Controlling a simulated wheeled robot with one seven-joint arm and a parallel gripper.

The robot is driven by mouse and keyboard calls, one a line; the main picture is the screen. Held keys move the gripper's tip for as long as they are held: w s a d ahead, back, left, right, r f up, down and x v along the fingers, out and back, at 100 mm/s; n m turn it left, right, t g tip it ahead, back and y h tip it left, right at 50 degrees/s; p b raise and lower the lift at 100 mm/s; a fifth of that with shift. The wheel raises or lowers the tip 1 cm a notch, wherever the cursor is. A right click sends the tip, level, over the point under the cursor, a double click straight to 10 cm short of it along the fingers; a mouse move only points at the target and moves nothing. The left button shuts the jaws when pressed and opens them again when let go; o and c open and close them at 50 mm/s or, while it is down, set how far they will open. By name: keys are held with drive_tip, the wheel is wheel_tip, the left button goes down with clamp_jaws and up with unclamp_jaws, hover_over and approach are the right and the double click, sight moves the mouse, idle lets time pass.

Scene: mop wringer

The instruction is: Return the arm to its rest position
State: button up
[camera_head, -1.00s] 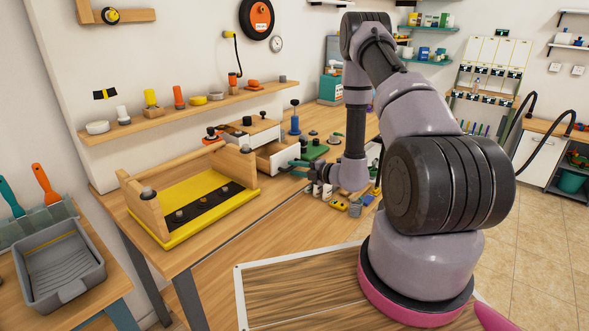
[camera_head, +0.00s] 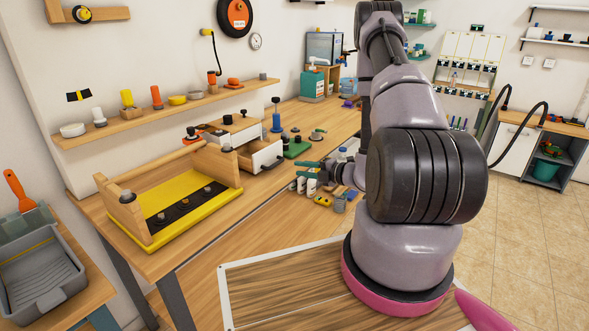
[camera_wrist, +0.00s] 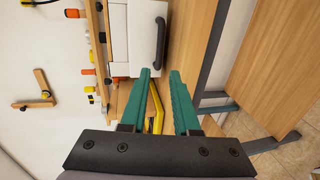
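My gripper (camera_head: 299,168) is on its teal fingers over the workbench, to the right of a small cabinet. In the wrist view its two fingers (camera_wrist: 160,73) stand apart with nothing held between them. The cabinet's white-fronted drawer (camera_head: 266,155) has a dark handle and looks pulled out; the gripper is apart from it. The drawer front also shows in the wrist view (camera_wrist: 143,35), beyond the fingertips. My arm reaches over the bench from the right, and its upper links hide part of the bench's far end.
A wooden frame on a yellow base (camera_head: 195,217) stands on the near bench. Small parts, including a grey cylinder (camera_head: 340,204), lie below the gripper. A wooden wall shelf (camera_head: 150,121) holds several knobs. A grey tray (camera_head: 40,272) is at far left. Open floor (camera_head: 520,240) lies right.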

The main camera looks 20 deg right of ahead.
idle(0.4)
drive_tip(key=s+a+r+n+g+y, duration=0.25)
drive_tip(key=a+r+n+g, duration=0.2)
drive_tip(key=r+n, duration=0.4)
drive_tip(key=s+a+r+n+g+y, duration=0.25)
drive_tip(key=a+r+n, duration=0.4)
drive_tip(key=r, duration=0.35)
drive_tip(key=s+r+n+g+h, duration=0.4)
drive_tip(key=s+r+n+h, duration=0.3)
drive_tip(key=s+r+n, duration=0.85)
drive_tip(key=s+d+r+n+t+h, duration=0.2)
drive_tip(key=d+r+n+t+h, duration=0.3)
drive_tip(key=n, duration=0.7)
drive_tip(key=shift+s+d+t, duration=0.3)
drive_tip(key=shift+d, duration=0.1)
